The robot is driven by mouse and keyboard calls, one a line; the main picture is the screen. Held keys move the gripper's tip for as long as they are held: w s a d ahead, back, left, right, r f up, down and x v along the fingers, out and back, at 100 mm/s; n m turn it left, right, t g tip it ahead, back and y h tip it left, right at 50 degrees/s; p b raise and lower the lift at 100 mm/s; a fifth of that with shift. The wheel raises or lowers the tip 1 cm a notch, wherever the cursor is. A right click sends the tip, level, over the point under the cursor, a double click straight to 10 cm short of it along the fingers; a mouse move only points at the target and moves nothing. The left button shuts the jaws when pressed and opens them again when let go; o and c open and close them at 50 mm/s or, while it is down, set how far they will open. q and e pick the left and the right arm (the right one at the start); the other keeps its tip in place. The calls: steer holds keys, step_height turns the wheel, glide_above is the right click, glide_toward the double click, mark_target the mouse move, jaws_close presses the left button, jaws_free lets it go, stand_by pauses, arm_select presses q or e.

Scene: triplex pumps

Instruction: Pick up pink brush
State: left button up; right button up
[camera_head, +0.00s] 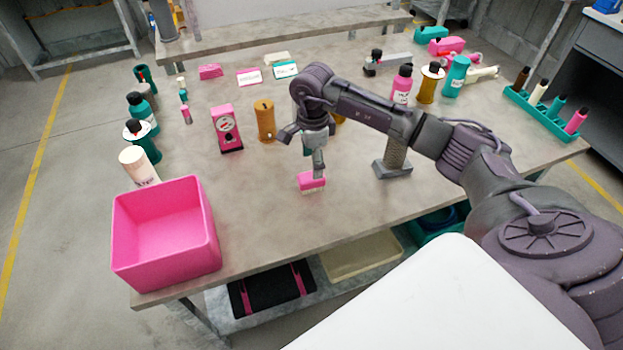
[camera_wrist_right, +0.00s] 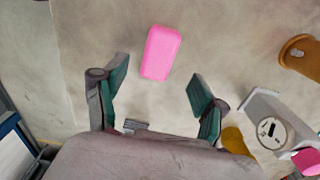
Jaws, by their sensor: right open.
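The pink brush (camera_head: 312,181) is a small pink block with a pale underside, on the grey table near its middle. In the right wrist view its plain pink top (camera_wrist_right: 160,53) shows just beyond the fingertips, roughly centred between them. My right gripper (camera_head: 303,155) is above and just behind the brush in the head view, pointing down. It is open, and its two green-padded fingers (camera_wrist_right: 158,80) are apart with nothing between them. How high the fingers are over the brush is hard to tell. My left gripper is not in view.
A pink bin (camera_head: 165,235) stands at the table's front left corner. A pink gauge box (camera_head: 226,129) and a brown cylinder (camera_head: 265,120) stand left of the gripper. A grey stand (camera_head: 394,160) is to the right. The table in front of the brush is clear.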

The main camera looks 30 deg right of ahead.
mark_target(311, 176)
steer(key=f, duration=0.1)
steer(key=f+p, duration=0.1)
steer(key=f, duration=0.2)
steer(key=shift+s+a+f+p, duration=0.1)
steer(key=shift+a+f+p, duration=0.2)
steer(key=shift+f+p, duration=0.05)
steer(key=shift+f, duration=0.55)
steer(key=c, duration=1.3)
